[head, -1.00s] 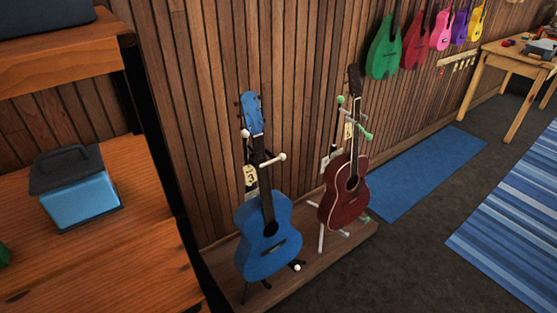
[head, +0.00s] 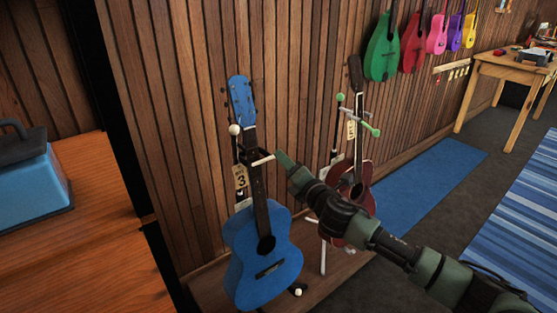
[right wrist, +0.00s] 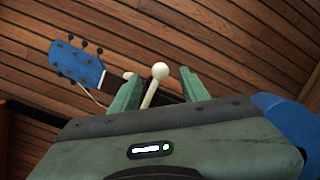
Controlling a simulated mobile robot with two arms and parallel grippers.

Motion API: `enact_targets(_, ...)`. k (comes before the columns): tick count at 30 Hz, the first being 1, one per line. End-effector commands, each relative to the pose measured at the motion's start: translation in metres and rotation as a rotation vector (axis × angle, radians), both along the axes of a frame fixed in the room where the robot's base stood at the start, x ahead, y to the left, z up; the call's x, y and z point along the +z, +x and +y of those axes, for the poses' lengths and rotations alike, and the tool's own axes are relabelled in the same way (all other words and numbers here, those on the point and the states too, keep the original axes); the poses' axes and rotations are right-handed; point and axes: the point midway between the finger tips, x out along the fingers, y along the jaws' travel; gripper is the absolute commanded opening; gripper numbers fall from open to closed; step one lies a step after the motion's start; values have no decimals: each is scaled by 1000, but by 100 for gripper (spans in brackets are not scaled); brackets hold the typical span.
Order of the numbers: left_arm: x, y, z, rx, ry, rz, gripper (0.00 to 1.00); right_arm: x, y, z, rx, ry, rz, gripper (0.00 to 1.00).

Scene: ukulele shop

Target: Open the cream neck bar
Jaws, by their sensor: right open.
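The cream neck bar (head: 262,160) lies across the neck of the blue ukulele (head: 262,258) on its stand. Its round knob (right wrist: 159,71) shows in the right wrist view, and the bar runs down from it between my green fingers. My right gripper (head: 281,160) is at the bar's right end in the head view and hides the knob there. In the right wrist view the right gripper (right wrist: 160,88) is open, with a finger on each side of the bar. I cannot tell whether they touch it. My left gripper is not in view.
A red ukulele (head: 338,222) stands behind my right arm, with green-knobbed bars (head: 361,125). Both ukuleles stand on a low wooden platform (head: 212,290) by the slatted wall. A wooden shelf (head: 110,215) with a blue box (head: 32,190) is at left.

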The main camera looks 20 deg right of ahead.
Motion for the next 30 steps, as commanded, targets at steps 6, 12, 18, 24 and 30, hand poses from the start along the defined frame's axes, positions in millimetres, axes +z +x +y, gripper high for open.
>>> enact_targets(6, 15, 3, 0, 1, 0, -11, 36, 0, 36, 6, 0, 3, -1, 45)
enact_targets(12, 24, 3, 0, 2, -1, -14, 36, 0, 52, 8, 0, 5, 1, 45)
enact_targets(18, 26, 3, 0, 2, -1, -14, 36, 0, 54, 8, 0, 5, 2, 45)
enact_targets(24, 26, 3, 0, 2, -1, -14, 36, -1, 53, 8, 0, 5, 2, 15)
enact_targets(30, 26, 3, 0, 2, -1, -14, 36, -1, 53, 8, 0, 4, 3, 0)
